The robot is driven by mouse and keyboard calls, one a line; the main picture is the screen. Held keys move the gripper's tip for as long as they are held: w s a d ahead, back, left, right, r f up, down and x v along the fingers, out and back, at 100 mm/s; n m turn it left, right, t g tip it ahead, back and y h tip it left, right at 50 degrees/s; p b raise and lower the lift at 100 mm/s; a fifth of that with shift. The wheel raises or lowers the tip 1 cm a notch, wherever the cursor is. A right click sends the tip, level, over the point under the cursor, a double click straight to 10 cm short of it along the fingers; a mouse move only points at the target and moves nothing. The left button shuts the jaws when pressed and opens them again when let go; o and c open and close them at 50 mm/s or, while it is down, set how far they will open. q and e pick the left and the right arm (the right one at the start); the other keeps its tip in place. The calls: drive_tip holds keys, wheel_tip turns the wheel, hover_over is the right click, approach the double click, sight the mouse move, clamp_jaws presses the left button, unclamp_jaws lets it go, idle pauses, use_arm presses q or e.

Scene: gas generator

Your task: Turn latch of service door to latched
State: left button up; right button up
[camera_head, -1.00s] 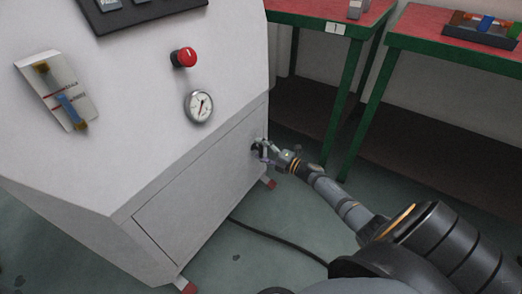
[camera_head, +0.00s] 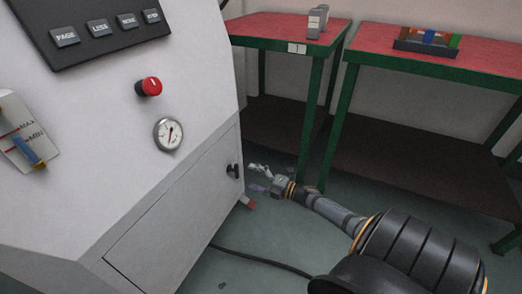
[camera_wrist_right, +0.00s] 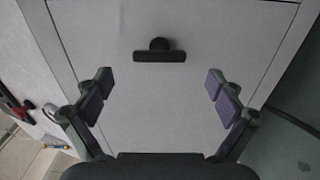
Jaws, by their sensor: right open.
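The service door (camera_head: 170,230) is the lower panel of the white generator cabinet and looks flush with it. Its latch (camera_head: 235,170) is a small black handle near the door's right edge. In the right wrist view the latch (camera_wrist_right: 160,56) is a dark T-shaped handle, its bar lying across the picture. My right gripper (camera_head: 259,178) is just right of the latch, apart from it. In the right wrist view my right gripper (camera_wrist_right: 159,92) has its fingers wide apart and empty, with the latch ahead between and beyond them. My left gripper is not in view.
A black cable (camera_head: 262,260) lies on the floor. Red-topped green tables (camera_head: 285,28) stand behind. Open floor lies right of the cabinet.

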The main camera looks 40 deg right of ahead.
drive_tip(key=v, duration=0.5)
idle(0.4)
